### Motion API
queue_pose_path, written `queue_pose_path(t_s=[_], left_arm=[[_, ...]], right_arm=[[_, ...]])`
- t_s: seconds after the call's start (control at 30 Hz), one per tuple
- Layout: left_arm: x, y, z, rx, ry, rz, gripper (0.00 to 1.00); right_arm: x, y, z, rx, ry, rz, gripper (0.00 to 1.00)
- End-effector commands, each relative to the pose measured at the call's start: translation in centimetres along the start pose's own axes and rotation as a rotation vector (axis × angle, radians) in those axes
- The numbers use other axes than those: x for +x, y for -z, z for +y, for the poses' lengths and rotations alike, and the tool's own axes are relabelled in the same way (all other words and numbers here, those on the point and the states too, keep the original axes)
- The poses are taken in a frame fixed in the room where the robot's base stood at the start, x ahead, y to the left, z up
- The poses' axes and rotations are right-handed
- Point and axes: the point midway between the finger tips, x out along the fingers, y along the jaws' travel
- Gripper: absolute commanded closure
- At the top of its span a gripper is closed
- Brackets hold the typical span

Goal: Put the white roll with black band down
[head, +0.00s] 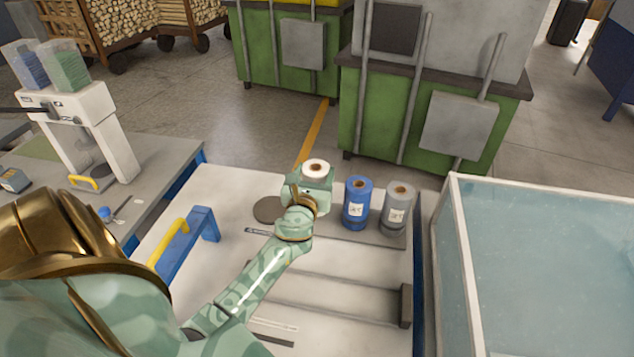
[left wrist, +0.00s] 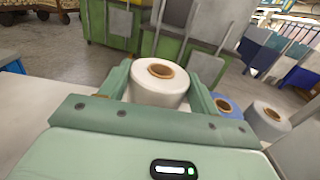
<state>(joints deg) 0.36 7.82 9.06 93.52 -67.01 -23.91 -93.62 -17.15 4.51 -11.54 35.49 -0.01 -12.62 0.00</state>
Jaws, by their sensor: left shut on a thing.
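The white roll (head: 316,170) has a brown core and stands about upright in my left gripper (head: 311,186). In the left wrist view the white roll (left wrist: 158,88) sits between the two green fingers, which are shut on it. Its lower part is hidden by the gripper, and no black band shows. I cannot tell whether its base touches the table. My right gripper is in neither view.
A blue roll (head: 357,204) and a grey roll (head: 396,209) stand just right of the gripper on the pale table (head: 190,285). A dark round disc (head: 267,209) lies left of it. A blue stand with a yellow bar (head: 201,223) and a glass-sided box (head: 540,255) flank the area.

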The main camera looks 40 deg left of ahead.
Motion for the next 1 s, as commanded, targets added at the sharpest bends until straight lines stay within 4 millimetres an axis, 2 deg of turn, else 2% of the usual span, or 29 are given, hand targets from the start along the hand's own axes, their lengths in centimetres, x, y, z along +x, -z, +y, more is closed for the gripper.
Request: queue_pose_path(t_s=[0.13,0.2,0.3,0.7,0.73,0.77,0.8,1.0], left_arm=[[1.2,1.7,0.0,0.0,0.0,-0.001,0.79],[1.0,3.3,0.0,0.0,0.0,0.002,0.79],[1.0,4.3,0.0,0.0,0.0,0.001,0.79],[1.0,4.5,0.0,0.0,0.001,-0.001,0.79],[0.9,4.4,0.0,0.0,0.0,0.0,0.3],[0.9,4.3,0.0,0.0,0.001,0.0,0.21],[0.9,4.3,0.0,0.0,0.001,0.0,0.16],[0.9,4.3,0.0,0.0,0.001,0.0,0.16]], right_arm=[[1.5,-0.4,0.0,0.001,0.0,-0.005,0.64],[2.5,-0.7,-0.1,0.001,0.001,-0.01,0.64],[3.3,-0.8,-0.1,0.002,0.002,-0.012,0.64],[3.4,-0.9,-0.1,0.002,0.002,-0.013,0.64],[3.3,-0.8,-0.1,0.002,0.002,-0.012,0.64],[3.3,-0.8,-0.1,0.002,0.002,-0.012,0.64],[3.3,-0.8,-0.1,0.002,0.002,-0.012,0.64],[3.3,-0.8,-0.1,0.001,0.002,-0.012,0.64]])
